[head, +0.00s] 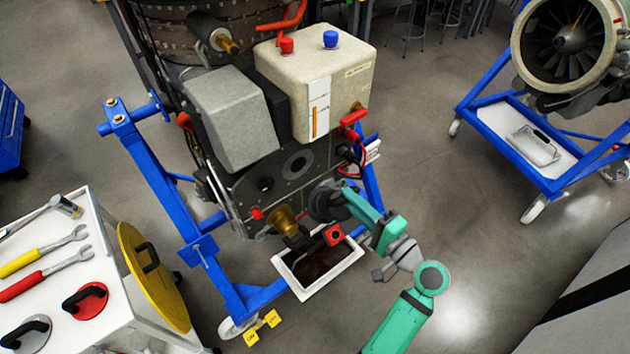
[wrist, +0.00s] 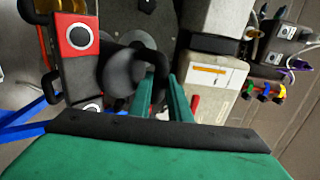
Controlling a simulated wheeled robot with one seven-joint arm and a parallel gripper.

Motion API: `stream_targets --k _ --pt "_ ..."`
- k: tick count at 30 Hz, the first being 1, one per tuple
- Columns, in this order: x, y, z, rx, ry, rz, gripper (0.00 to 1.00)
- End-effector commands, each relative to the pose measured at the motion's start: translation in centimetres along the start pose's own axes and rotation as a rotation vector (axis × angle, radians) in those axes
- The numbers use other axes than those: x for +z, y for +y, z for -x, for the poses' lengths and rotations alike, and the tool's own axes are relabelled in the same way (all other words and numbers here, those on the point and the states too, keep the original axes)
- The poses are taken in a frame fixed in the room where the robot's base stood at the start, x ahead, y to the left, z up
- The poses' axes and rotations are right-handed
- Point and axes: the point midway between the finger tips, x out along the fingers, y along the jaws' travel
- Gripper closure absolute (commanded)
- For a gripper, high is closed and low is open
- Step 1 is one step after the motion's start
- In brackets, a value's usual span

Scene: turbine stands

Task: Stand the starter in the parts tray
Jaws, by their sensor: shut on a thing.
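The starter, as far as I can tell, is a dark grey round body (head: 322,203) with a black handle, at the lower front face of the engine (head: 292,168). It also shows in the wrist view (wrist: 122,72). My gripper (head: 347,194) is shut on its black handle; the green fingers (wrist: 162,88) close around it in the wrist view. I cannot tell whether the starter still touches the engine face. A white-rimmed tray (head: 333,278) with a dark brown inside lies below the engine. I cannot tell whether it is the parts tray.
A blue stand (head: 160,185) carries the engine. A brass fitting (head: 284,220) and a red-and-black box (head: 333,235) are close to my gripper. At left a white cart (head: 60,250) holds tools and handled discs. Another blue stand (head: 510,150) is at right; floor between is clear.

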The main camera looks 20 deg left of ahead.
Motion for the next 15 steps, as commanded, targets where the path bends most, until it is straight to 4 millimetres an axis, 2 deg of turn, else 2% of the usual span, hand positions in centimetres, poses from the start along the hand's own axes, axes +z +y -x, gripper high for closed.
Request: stream_targets --k 15 --pt "0.1 -2.5 1.8 -0.005 -0.003 0.006 1.0"
